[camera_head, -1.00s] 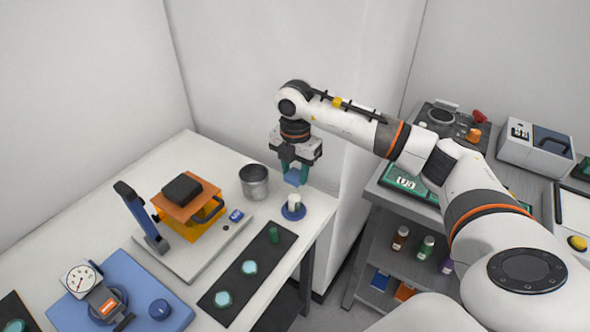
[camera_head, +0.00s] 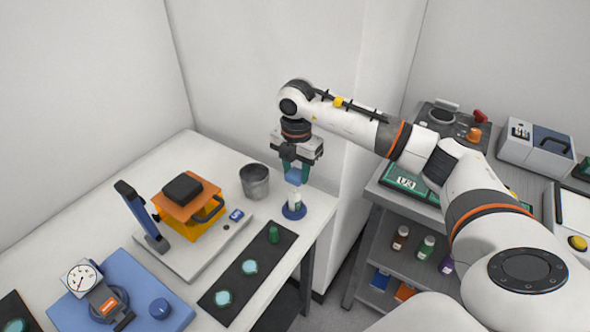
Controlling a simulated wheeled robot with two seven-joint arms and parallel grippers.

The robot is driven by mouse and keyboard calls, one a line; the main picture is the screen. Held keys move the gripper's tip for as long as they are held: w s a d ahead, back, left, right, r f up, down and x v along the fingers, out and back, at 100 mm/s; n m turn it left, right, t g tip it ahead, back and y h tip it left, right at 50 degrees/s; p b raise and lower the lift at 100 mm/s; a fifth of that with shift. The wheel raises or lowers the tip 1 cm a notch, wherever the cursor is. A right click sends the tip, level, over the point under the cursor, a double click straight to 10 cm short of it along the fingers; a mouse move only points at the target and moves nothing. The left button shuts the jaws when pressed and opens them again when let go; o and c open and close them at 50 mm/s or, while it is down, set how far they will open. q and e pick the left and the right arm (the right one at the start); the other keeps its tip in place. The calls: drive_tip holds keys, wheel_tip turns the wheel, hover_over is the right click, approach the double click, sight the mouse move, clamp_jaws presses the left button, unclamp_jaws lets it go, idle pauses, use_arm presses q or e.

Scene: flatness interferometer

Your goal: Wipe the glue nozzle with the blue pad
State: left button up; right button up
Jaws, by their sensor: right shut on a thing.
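The blue pad (camera_head: 293,177) is held between the green fingers of my right gripper (camera_head: 295,171), which is shut on it and points down. Right below it, the white glue nozzle (camera_head: 295,199) stands upright on a round blue base (camera_head: 293,212) near the table's right edge. The pad is at the top of the nozzle; I cannot tell whether they touch. The nozzle's tip is hidden or too small to make out. My left gripper is not in view.
A metal cup (camera_head: 254,182) stands just left of the nozzle. A black mat (camera_head: 247,272) with green discs lies in front. An orange stand (camera_head: 190,210) and a dial gauge on a blue base (camera_head: 125,290) are further left. A grey shelf cart (camera_head: 385,205) is at right.

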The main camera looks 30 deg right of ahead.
drive_tip(key=shift+a, duration=0.15)
drive_tip(key=shift+a, duration=0.5)
drive_tip(key=shift+d, duration=0.15)
drive_tip(key=shift+d, duration=0.5)
drive_tip(key=shift+a, duration=0.65)
drive_tip(key=shift+d, duration=0.1)
drive_tip(key=shift+d, duration=0.6)
drive_tip(key=shift+a, duration=0.15)
